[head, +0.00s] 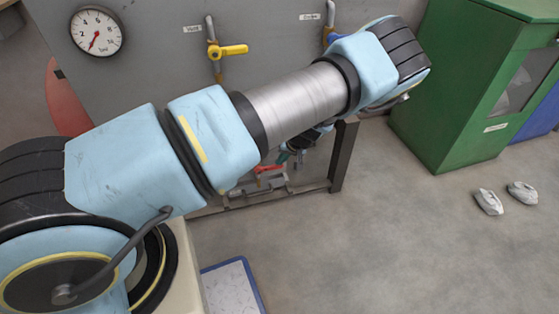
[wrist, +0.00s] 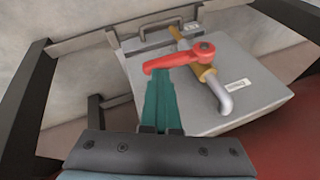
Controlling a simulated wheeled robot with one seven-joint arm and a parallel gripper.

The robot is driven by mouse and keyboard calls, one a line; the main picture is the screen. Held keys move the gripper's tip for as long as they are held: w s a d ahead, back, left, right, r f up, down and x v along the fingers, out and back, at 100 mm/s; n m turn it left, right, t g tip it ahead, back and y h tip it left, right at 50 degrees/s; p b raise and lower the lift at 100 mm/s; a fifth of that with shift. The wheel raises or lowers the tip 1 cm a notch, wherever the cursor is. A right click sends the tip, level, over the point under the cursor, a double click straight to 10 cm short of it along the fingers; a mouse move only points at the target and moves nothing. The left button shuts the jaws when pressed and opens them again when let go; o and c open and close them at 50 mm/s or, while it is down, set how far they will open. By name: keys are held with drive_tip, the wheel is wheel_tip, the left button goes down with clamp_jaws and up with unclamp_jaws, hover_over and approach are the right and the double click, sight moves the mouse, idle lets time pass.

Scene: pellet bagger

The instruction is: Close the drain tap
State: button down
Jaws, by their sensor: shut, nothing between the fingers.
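The red-handled tap (wrist: 185,59) sits on a grey panel (wrist: 135,62) in the wrist view. Its handle lies crosswise to its brass body and grey pipe (wrist: 227,104). A white label on the panel beside it is too small to read. In the head view the red handle (head: 268,168) shows low under my arm, near the floor frame. My gripper (wrist: 166,74) has its teal fingers together and empty, with the tips at the handle's near edge. I cannot tell whether they touch it. In the head view my gripper (head: 284,156) is partly hidden by my arm.
Dark metal frame legs (head: 344,155) flank the low tap. A yellow-handled tap (head: 230,50) and a gauge (head: 97,31) are on the grey wall panel above. A green cabinet (head: 450,90) stands right, with crumpled white scraps (head: 488,201) on open floor.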

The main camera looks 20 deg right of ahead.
drive_tip(key=shift+s+d+f, duration=0.15)
drive_tip(key=shift+d+f, duration=0.15)
drive_tip(key=shift+f, duration=0.2)
idle(0.3)
